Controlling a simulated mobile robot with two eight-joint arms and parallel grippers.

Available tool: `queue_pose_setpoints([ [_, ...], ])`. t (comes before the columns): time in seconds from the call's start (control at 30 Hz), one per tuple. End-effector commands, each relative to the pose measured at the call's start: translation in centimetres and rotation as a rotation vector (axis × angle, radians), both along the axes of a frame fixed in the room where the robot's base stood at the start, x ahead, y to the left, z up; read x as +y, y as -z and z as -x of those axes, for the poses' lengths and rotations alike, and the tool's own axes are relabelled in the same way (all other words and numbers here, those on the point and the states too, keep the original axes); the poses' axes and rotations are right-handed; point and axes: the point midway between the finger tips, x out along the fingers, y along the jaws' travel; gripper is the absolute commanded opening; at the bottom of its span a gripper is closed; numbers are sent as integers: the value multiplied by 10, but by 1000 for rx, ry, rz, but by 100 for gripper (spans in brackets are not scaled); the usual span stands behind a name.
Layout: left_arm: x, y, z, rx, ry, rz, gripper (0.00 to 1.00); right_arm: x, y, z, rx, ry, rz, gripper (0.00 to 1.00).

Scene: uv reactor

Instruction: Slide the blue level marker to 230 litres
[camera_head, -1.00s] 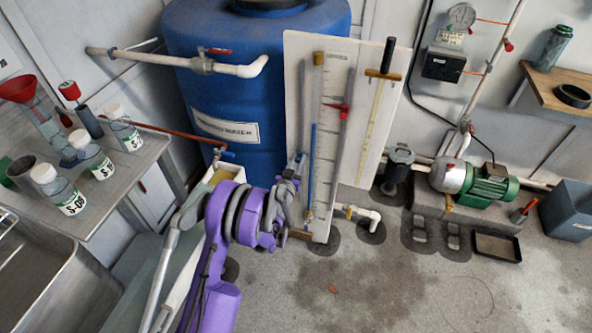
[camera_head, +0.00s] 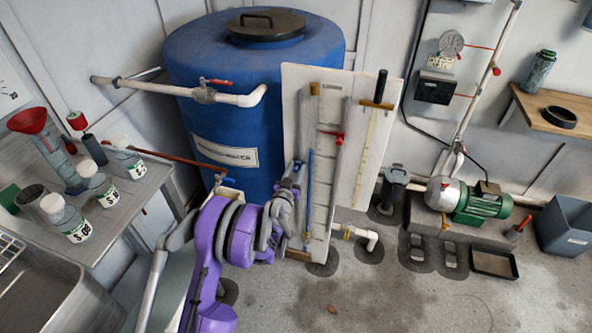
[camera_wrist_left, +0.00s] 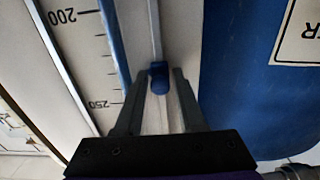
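The gauge board (camera_head: 320,225) stands before the blue tank, with a printed scale and a blue column (camera_head: 309,190) in a tube. My left gripper (camera_head: 294,170) is at the board's left edge, a little below the column's top. In the left wrist view, the blue level marker (camera_wrist_left: 160,78) sits on a thin rail between the fingertips of my left gripper (camera_wrist_left: 160,72). The fingers stand apart on both sides of it, with narrow gaps visible. The marker is level with a part of the scale between the 200 and 250 marks; its exact reading is unclear. My right gripper is out of view.
The blue tank (camera_head: 205,110) stands behind the board. A red pointer (camera_head: 332,137) is on the board, and a dark-handled rod (camera_head: 378,95) is at its right. A bench with bottles (camera_head: 75,220) is at left. A green pump (camera_head: 480,202) stands at right.

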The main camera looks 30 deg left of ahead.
Motion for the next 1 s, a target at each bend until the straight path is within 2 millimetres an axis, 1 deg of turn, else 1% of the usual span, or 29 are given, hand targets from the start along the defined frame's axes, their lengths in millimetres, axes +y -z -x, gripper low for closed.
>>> queue_pose_setpoints([
  [0.2,0,0,1,0,0,0,38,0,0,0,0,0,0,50],
  [0.33,-3,0,11,0,0,0,38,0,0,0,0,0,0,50],
  [0.47,-8,0,34,0,0,1,38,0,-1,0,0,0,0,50],
  [0.6,-15,0,63,0,0,-1,38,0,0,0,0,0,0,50],
  [0.7,-19,0,80,0,0,1,38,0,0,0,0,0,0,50],
  [0.83,-23,0,96,0,0,0,38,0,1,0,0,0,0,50],
  [1.0,-25,0,105,0,0,-1,38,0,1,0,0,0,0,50],
])
